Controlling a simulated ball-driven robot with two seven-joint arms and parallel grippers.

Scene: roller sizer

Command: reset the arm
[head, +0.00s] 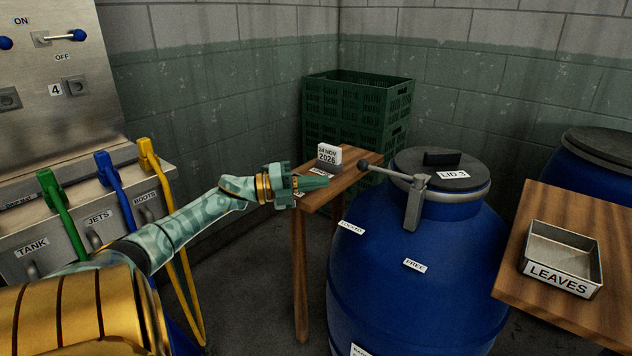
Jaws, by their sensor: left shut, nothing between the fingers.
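My left arm comes in from the lower left and reaches toward the middle of the head view. Its gripper (312,184) is shut and empty, over the near left part of a small wooden table. A white block calendar (329,157) reading 24 NOV 2026 stands on that table, just behind the gripper. Small labels on the tabletop are partly hidden by the gripper. My right gripper is not in view.
A blue drum (420,270) with a grey lid marked LID 3 (440,170) and a ball-ended lever (395,172) stands right of the gripper. Green crates (358,100) are behind. A LEAVES tray (562,258) sits on the right table. A control panel (50,80) with colored handles is left.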

